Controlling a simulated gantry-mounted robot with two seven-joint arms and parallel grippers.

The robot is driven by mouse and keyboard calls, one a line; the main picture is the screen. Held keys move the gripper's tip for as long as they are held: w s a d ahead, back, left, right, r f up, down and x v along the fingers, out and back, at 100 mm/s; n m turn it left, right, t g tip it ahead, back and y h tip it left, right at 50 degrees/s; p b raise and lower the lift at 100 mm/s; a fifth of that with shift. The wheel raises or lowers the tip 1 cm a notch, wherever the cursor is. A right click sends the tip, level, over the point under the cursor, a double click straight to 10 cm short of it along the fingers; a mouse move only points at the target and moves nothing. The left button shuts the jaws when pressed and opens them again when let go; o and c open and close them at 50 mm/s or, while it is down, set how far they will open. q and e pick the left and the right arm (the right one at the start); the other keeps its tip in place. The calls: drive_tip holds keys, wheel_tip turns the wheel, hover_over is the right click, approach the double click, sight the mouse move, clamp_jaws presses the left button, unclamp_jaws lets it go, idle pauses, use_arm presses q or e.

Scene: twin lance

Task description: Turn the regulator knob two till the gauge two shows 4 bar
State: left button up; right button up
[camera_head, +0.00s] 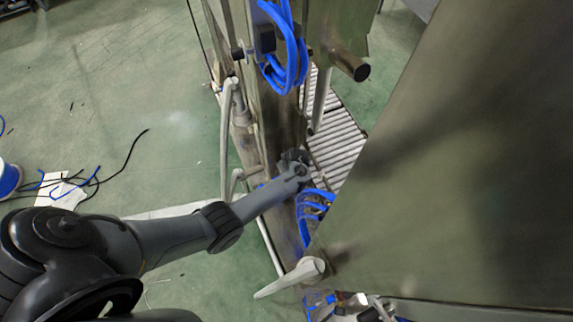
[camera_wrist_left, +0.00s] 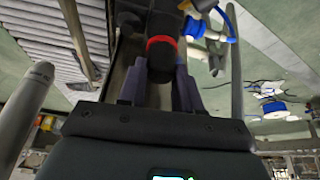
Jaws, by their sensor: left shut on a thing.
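My left gripper (camera_head: 294,162) is at the upright metal post in the head view, its jaws largely hidden by its own wrist. In the left wrist view the two fingers of my left gripper (camera_wrist_left: 160,88) are shut on a black knob (camera_wrist_left: 160,64), one finger on each side. A red ring (camera_wrist_left: 161,41) sits just beyond the knob, on a dark body. I cannot tell from a label which regulator this is. No gauge face is readable in either view. My right gripper is not in view.
Blue hoses (camera_head: 313,208) hang close to the right of my left wrist, and a blue coil (camera_head: 287,60) hangs higher up. A large metal panel (camera_head: 460,170) fills the right side. A grey lever handle (camera_head: 293,277) stands below. Open green floor (camera_head: 150,100) lies left.

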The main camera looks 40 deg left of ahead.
use_arm(q)
drive_tip(key=m+p, duration=0.1)
drive_tip(key=m+t+p, duration=0.1)
drive_tip(key=m+p, duration=0.1)
drive_tip(key=shift+s+r+h, duration=0.1)
drive_tip(key=shift+r+h, duration=0.1)
drive_tip(key=shift+h, duration=0.1)
drive_tip(key=m+p, duration=0.1)
drive_tip(key=m, duration=0.1)
drive_tip(key=shift+a+m+t+h, duration=0.15)
drive_tip(key=shift+m+t+h, duration=0.15)
drive_tip(key=shift+f+m+t+h+p, duration=0.2)
drive_tip(key=shift+m+t+h+p, duration=0.15)
drive_tip(key=shift+m+p, duration=0.5)
drive_tip(key=shift+m, duration=0.25)
drive_tip(key=o, duration=1)
drive_tip(key=shift+o, duration=0.2)
drive_tip(key=shift+r, duration=0.15)
